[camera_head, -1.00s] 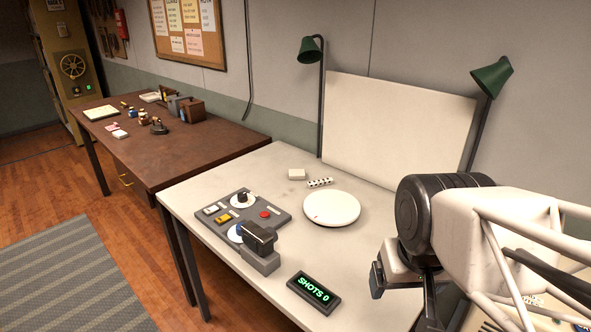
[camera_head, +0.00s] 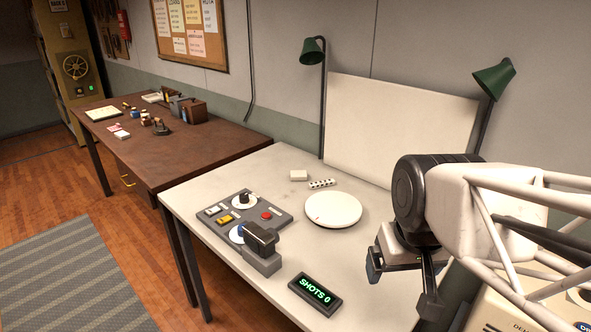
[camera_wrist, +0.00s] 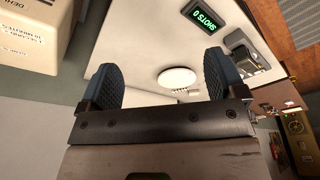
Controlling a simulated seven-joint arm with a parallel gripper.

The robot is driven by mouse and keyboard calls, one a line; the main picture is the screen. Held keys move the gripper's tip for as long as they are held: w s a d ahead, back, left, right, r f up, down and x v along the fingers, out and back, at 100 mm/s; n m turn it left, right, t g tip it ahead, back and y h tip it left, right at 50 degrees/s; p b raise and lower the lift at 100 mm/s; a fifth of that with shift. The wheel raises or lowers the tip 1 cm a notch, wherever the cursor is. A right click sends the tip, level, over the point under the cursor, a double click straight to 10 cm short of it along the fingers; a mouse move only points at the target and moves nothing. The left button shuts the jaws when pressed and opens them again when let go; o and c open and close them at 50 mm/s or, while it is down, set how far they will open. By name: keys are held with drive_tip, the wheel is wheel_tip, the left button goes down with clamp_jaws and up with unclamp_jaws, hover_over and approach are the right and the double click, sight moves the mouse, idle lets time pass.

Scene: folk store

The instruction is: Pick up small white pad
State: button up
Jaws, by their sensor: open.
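A small white pad (camera_head: 298,175) lies on the light table (camera_head: 215,173) toward its back edge, left of a dotted strip (camera_head: 321,183) and behind a round white disc (camera_head: 332,209). My gripper (camera_head: 402,268) is above the right part of the table, to the right of the disc and well apart from the pad. In the wrist view my gripper (camera_wrist: 163,85) shows two blue padded fingers spread apart with nothing between them. The disc (camera_wrist: 177,78) shows beyond the fingers there.
A grey control panel (camera_head: 262,205), a dark device on a grey block (camera_head: 262,250) and a SHOTS 0 display (camera_head: 315,294) stand on the table's left and front. A white backboard (camera_head: 400,130) and green lamps (camera_head: 312,50) rise behind. A beige machine (camera_head: 510,310) is at lower right.

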drive_tip(key=w+a+r+n, duration=0.1)
drive_tip(key=w+r+n, duration=0.15)
drive_tip(key=w, duration=0.75)
drive_tip(key=w+a+r+n, duration=0.1)
drive_tip(key=w+r+n, duration=0.15)
drive_tip(key=w, duration=0.75)
drive_tip(key=n+g+y, duration=0.2)
drive_tip(key=n+g, duration=0.1)
drive_tip(key=n, duration=0.9)
hover_over(299, 173)
drive_tip(key=d, duration=0.1)
drive_tip(key=f, duration=2.2)
drive_tip(key=shift+s+d+f, duration=0.15)
drive_tip(key=shift+s+f, duration=0.15)
drive_tip(key=shift+w+f+n, duration=0.25)
drive_tip(key=shift+f+n, duration=0.05)
drive_tip(key=shift+a+f, duration=0.25)
drive_tip(key=shift+f, duration=1.05)
